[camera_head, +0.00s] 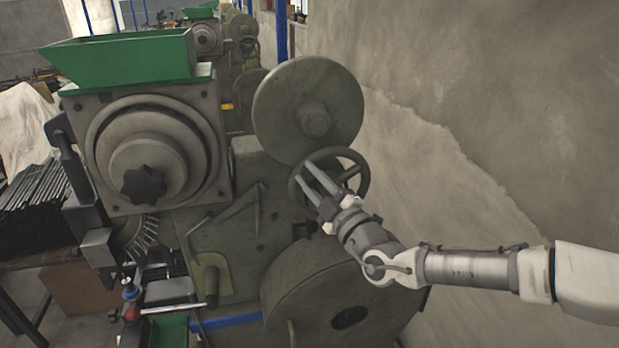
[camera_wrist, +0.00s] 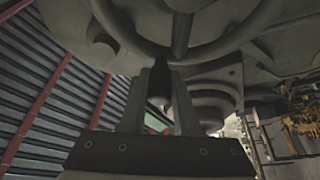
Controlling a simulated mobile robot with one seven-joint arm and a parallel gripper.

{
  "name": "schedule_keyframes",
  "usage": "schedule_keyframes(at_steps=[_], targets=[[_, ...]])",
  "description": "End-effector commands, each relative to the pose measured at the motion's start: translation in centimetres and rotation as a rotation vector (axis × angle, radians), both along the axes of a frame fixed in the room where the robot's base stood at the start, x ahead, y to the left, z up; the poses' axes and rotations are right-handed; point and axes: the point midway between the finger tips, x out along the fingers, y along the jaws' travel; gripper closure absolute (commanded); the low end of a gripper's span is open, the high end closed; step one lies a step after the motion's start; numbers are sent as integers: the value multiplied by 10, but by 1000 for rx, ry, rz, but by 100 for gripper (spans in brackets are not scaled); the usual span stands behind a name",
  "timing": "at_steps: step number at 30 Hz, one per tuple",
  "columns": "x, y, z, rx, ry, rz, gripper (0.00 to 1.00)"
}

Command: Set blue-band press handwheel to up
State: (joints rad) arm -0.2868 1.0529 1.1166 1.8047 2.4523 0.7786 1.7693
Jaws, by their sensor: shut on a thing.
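A dark green handwheel (camera_head: 365,183) with spokes stands on the right side of the near press (camera_head: 245,200). Its rim also shows across the top of the wrist view (camera_wrist: 218,46). My gripper (camera_head: 324,176) reaches in from the right at the wheel's front. In the wrist view its two fingers (camera_wrist: 161,82) are shut on a dark handle (camera_wrist: 160,88) that hangs below the rim. The fingers and wrist hide part of the wheel in the head view. A blue strip (camera_head: 232,320) shows low on the press.
A large round flywheel (camera_head: 285,90) sits above the handwheel, and a big round guard (camera_head: 330,310) lies below it. A green hopper (camera_head: 125,57) tops the press. A bare wall (camera_head: 480,120) closes the right side. More presses (camera_head: 225,40) stand behind.

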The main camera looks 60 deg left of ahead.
Motion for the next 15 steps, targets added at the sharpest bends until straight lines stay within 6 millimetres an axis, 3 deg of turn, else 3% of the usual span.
schedule_keyframes(at_steps=[5,6,10,15], targets=[[2,0,4,7,1,-4,100],[2,0,4,7,1,-4,63],[2,0,3,5,1,-3,40],[1,0,2,3,0,-2,40]])
